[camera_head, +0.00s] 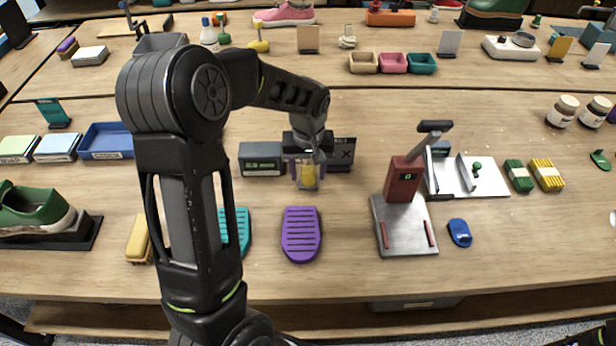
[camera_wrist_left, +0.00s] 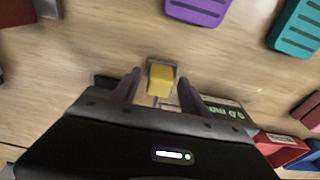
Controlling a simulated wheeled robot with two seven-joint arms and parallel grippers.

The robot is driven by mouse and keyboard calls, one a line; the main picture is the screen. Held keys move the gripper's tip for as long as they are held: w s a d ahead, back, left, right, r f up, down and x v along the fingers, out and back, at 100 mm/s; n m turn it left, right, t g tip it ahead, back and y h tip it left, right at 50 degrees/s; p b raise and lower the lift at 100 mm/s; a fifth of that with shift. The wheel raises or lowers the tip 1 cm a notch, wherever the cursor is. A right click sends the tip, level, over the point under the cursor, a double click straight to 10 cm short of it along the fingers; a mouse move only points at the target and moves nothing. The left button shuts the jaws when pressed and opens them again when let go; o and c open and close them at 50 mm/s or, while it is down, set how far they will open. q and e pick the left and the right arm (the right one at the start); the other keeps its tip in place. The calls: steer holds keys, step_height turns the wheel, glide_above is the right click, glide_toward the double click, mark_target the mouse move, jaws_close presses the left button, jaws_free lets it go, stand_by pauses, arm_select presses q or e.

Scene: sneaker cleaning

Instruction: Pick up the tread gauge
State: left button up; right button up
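A small yellow block with a grey metal end, which looks like the tread gauge (camera_head: 308,176), is on the table near the middle of the head view. It also shows in the left wrist view (camera_wrist_left: 161,80). My left gripper (camera_head: 307,184) is pointed down over it. In the left wrist view, the two purple-grey fingers (camera_wrist_left: 159,82) stand apart on either side of the yellow block, with a gap visible on each side. Whether the fingertips reach the table is hard to tell.
Purple (camera_head: 301,234) and teal (camera_head: 243,228) ridged pads lie nearer. A red gauge stand (camera_head: 403,180) is to the right. Bare wood lies between.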

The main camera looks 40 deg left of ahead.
mark_target(308, 169)
arm_select(q)
jaws_close()
stand_by(0.3)
stand_by(0.3)
step_height(308, 169, up, 10)
steer(key=shift+r+b, duration=0.1)
steer(key=shift+b, duration=0.55)
